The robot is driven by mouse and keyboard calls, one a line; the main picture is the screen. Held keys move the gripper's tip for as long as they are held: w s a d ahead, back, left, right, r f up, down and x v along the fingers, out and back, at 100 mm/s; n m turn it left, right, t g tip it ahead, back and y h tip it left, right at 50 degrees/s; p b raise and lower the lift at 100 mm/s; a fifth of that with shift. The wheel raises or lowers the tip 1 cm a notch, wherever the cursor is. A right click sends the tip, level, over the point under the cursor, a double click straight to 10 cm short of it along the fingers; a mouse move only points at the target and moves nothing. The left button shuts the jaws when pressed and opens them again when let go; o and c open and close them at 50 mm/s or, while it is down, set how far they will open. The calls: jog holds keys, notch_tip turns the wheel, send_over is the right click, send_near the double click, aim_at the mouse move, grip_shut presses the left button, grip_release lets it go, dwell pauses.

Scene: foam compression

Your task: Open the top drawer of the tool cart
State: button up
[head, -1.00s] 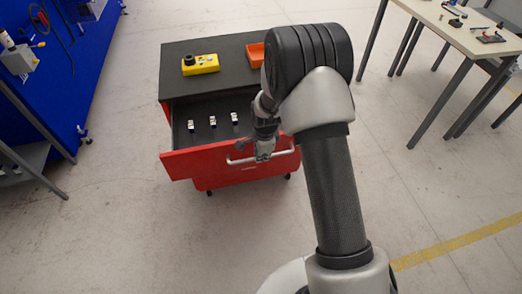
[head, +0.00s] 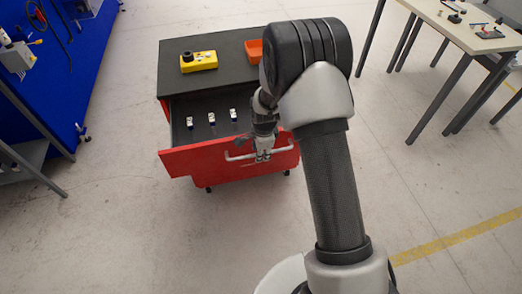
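The red tool cart has a dark top (head: 222,68) and stands in the middle of the head view. Its top drawer (head: 200,160) is pulled out toward me, with the dark inside showing. A light bar handle (head: 236,157) runs along the red drawer front. My gripper (head: 263,156) points down at the handle, right of the drawer front's middle. It overlaps the bar in the picture. The fingers are too small to show whether they are closed around it. My arm hides the cart's right side and part of the drawer.
Several small light items (head: 211,118) stand in the drawer. A yellow box (head: 199,62) and an orange tray (head: 254,50) are on the cart top. A table (head: 455,25) stands at the right, a blue panel (head: 85,70) at the left. The floor before the cart is clear.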

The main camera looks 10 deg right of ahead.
notch_tip(320, 180, up, 12)
jog(key=s, duration=0.2)
jog(key=shift+s+f, duration=0.15)
jog(key=shift+s, duration=0.05)
jog(key=shift+w, duration=0.1)
dwell(0.4)
